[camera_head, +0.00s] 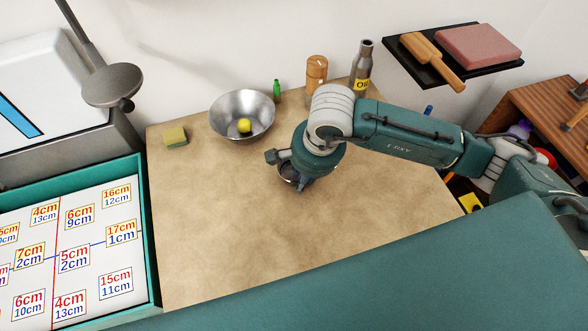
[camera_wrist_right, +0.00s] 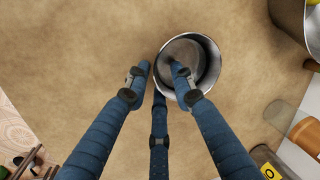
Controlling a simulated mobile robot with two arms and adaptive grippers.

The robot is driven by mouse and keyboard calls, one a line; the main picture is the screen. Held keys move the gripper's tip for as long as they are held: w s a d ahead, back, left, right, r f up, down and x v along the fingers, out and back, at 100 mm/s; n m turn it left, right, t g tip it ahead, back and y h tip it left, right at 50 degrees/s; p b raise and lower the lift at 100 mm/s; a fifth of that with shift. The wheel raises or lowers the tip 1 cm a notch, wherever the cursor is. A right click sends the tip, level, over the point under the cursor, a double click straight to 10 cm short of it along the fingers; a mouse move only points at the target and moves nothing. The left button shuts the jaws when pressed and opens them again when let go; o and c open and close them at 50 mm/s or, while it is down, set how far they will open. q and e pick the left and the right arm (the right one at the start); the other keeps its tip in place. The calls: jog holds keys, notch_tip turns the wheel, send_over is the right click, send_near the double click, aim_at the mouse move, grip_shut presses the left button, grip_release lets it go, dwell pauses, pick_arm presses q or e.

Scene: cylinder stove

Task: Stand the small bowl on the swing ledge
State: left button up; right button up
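The small bowl (camera_wrist_right: 212,62) is a metal, round vessel standing upright on the brown table. In the head view the small bowl (camera_head: 287,172) shows only partly, hidden by my right gripper. My right gripper (camera_wrist_right: 160,75) points down over it with fingers spread. One finger reaches over the bowl's opening, another is left of its wall and the third is by its lower left rim; contact cannot be told. A dark ledge (camera_head: 398,57) at the upper right holds a pink block and a wooden-handled tool. I cannot tell whether this is the swing ledge. My left gripper is not in view.
A large steel bowl (camera_head: 225,112) with a yellow ball (camera_head: 244,125) stands at the back. The table's front left is clear.

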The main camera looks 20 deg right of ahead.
jog(key=shift+c, duration=0.3)
grip_shut()
jog(key=shift+r, duration=0.1)
